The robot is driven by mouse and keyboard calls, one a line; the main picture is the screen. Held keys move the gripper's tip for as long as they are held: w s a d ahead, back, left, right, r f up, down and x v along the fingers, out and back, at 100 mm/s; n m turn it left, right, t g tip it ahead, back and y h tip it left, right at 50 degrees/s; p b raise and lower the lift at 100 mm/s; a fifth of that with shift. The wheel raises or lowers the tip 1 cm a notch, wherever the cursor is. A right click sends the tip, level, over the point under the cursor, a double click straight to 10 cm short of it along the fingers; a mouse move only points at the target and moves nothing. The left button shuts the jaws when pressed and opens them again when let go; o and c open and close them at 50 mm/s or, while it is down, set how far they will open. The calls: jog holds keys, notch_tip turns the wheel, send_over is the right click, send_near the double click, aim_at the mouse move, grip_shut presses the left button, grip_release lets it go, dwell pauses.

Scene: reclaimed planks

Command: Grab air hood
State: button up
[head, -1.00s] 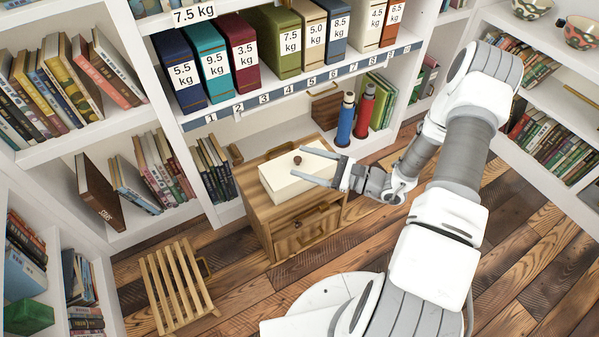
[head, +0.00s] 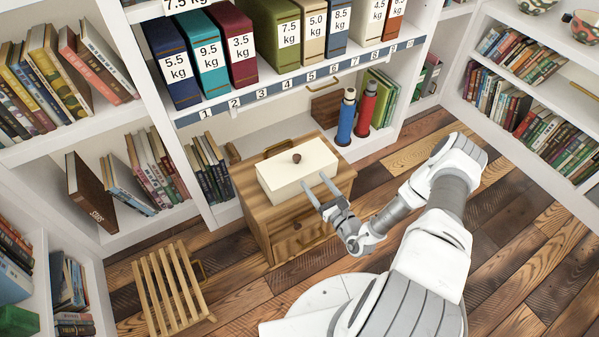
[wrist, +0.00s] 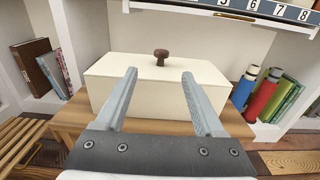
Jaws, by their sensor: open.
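A cream box-shaped hood (head: 290,172) with a round brown knob (head: 297,158) on top sits on a small wooden cabinet (head: 262,213). In the wrist view the hood (wrist: 158,92) is straight ahead, with its knob (wrist: 161,56) slightly above the fingertips in the picture. My gripper (head: 316,186) is open and empty at the hood's front right side in the head view. In the wrist view its two fingers (wrist: 159,74) point toward the hood's front face and cover parts of it. I cannot tell whether the fingertips touch it.
Blue and red bottles (head: 357,116) stand on the low shelf right of the cabinet. A slatted wooden stool (head: 172,285) is on the floor at left. Shelves with weight-labelled binders (head: 208,52) rise behind. Plank floor (head: 520,215) is clear at right.

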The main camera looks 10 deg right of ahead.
aim_at(299, 161)
jog(key=b+x, duration=0.1)
jog(key=x, duration=0.6)
jog(key=b+x, duration=0.2)
jog(key=x, duration=0.2)
jog(key=shift+w+d+f, duration=0.1)
jog(key=shift+w+f, duration=0.05)
jog(key=shift+f, duration=0.05)
jog(key=shift+w+r, duration=0.1)
jog(key=shift+w, duration=0.3)
grip_shut()
